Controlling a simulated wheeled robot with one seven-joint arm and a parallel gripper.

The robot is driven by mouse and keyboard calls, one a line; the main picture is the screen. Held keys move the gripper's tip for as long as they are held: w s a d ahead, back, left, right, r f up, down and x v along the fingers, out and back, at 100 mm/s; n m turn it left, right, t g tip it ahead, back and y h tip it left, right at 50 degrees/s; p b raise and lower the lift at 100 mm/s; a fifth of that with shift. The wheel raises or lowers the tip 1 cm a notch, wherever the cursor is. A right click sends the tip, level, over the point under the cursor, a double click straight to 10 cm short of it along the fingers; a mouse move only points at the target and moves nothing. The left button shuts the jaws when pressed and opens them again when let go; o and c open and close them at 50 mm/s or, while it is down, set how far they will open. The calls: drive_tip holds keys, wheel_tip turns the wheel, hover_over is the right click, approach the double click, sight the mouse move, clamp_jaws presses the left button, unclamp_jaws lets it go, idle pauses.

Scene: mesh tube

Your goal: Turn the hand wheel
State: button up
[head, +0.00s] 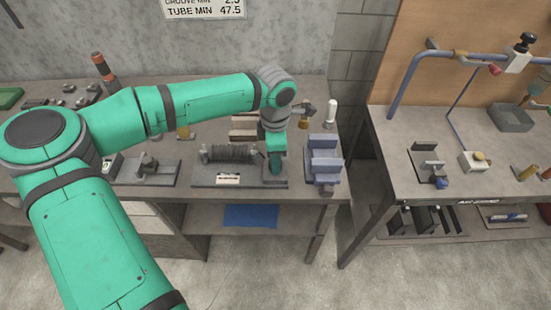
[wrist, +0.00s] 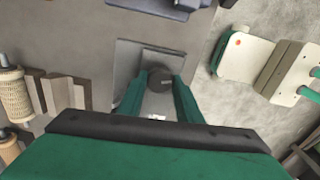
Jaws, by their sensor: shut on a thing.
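In the wrist view, a dark round knob (wrist: 160,76), which looks like the hand wheel, sits between the two green fingers of my gripper (wrist: 160,92). The fingers are shut on it from both sides. Below it shows a grey base plate (wrist: 126,62). In the head view, my gripper (head: 276,168) points down at the right end of a bench fixture with a grey base plate (head: 205,180). A dark ribbed roller or tube (head: 230,153) lies on the fixture, left of my gripper. The hand wheel is hidden by my gripper in the head view.
A blue-grey stepped block (head: 324,160) stands close to the right of my gripper. A white-topped post (head: 331,113) is behind it. A small grey device (head: 148,168) sits left of the fixture. A second bench (head: 395,150) stands to the right, across a gap.

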drive_tip(key=m, duration=0.4)
drive_tip(key=shift+m, duration=0.3)
drive_tip(key=m, duration=0.3)
drive_tip(key=shift+m, duration=0.4)
drive_tip(key=m, duration=0.3)
drive_tip(key=shift+m, duration=2)
drive_tip(key=o, duration=1)
drive_tip(key=shift+o, duration=0.2)
drive_tip(key=shift+r, duration=0.1)
